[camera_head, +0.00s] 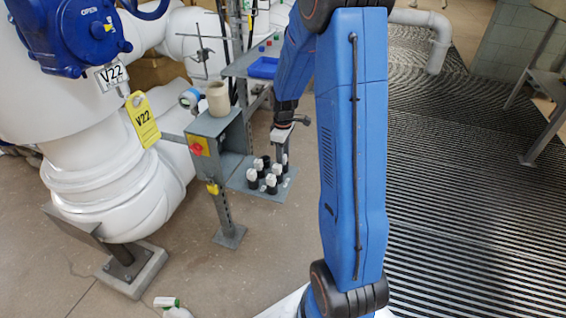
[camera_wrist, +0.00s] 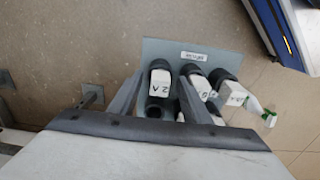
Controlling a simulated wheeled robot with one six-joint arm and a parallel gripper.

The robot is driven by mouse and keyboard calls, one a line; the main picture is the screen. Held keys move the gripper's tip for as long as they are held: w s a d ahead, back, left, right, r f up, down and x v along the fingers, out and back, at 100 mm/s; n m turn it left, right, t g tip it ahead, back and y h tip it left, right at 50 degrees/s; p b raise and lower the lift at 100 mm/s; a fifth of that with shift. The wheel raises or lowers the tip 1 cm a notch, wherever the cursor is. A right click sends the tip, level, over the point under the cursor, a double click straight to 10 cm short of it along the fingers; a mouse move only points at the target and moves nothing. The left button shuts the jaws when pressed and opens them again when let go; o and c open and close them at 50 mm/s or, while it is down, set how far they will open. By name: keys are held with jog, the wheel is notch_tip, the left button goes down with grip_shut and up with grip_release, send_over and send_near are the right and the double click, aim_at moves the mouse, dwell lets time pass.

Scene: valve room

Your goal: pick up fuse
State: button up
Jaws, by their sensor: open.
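Several white-topped fuses (camera_head: 271,180) stand in black holders on a small grey shelf (camera_head: 283,188) beside the grey box, in the head view. In the wrist view, a white fuse marked 2A (camera_wrist: 161,80) shows between my fingertips. Another white fuse (camera_wrist: 201,86) stands to its right, and a third (camera_wrist: 232,93) farther right. My gripper (camera_head: 281,137) is above the shelf in the head view; its two spread fingers (camera_wrist: 162,76) also show in the wrist view. It is open, and I see no clear contact with the 2A fuse.
A grey box with a red switch (camera_head: 197,149) stands left of the shelf, with a beige cup (camera_head: 218,98) on top. A blue tray (camera_head: 263,67) lies behind. A large white pipe with yellow V22 tag (camera_head: 143,118) is at left. Ribbed matting covers the right floor.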

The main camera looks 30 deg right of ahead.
grip_shut()
notch_tip(320, 180, up, 10)
jog(key=shift+f, duration=0.1)
dwell(0.7)
